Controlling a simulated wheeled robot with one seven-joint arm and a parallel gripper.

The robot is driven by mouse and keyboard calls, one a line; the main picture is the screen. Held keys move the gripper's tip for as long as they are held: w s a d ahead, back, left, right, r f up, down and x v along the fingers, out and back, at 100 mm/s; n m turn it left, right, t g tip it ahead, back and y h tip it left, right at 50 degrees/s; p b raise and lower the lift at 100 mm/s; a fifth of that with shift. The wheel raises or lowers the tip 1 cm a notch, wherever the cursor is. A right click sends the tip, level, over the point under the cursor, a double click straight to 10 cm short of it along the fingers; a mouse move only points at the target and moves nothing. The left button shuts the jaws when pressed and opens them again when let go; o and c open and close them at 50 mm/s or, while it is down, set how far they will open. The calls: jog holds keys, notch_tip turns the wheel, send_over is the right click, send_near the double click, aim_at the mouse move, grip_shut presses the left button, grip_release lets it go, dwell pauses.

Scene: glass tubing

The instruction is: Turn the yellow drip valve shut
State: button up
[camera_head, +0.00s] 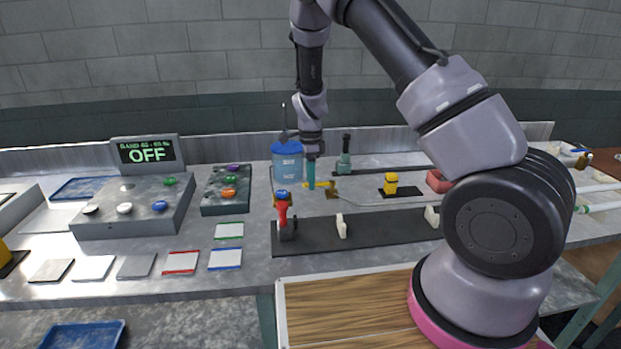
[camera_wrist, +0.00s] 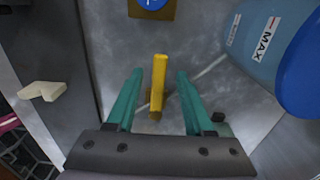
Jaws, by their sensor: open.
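The yellow drip valve lever (camera_head: 326,184) is a short bar by a small brass-coloured body on the metal bench, beside the blue tank. In the wrist view the yellow lever (camera_wrist: 159,75) runs lengthwise between the two teal fingers, with a visible gap on each side. My gripper (camera_head: 311,186) points down at the valve and is open; in the wrist view my gripper (camera_wrist: 160,85) straddles the lever without visibly touching it. The finger hides part of the valve in the head view.
The blue tank (camera_head: 287,160) stands close behind the fingers; its MAX mark shows in the wrist view (camera_wrist: 268,40). A red-handled valve with a blue top (camera_head: 283,210) is just left. A dark plate (camera_head: 320,237) with white supports lies in front. A display (camera_head: 149,152) reads OFF.

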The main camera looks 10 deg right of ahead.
notch_tip(320, 180, up, 11)
dwell(0.5)
jog(key=shift+f, duration=0.1)
jog(key=s+d+r+n+t+y, duration=0.2)
jog(key=s+d+r+n, duration=0.15)
jog(key=s+r, duration=0.45)
jog(key=s+d+r+n+t+y, duration=0.1)
jog(key=s+d+r+n, duration=0.3)
jog(key=r, duration=0.9)
jog(key=s+d+r+n+t, duration=0.2)
jog(key=s+n, duration=0.1)
jog(key=s, duration=0.5)
jog(key=s+d+r+n+t+h, duration=0.1)
jog(key=s+d+r+n+t, duration=0.1)
jog(key=s, duration=0.6)
jog(key=shift+s+d+r+n, duration=0.15)
jog(key=shift+d+r+n, duration=0.45)
jog(key=shift+r+n, duration=0.1)
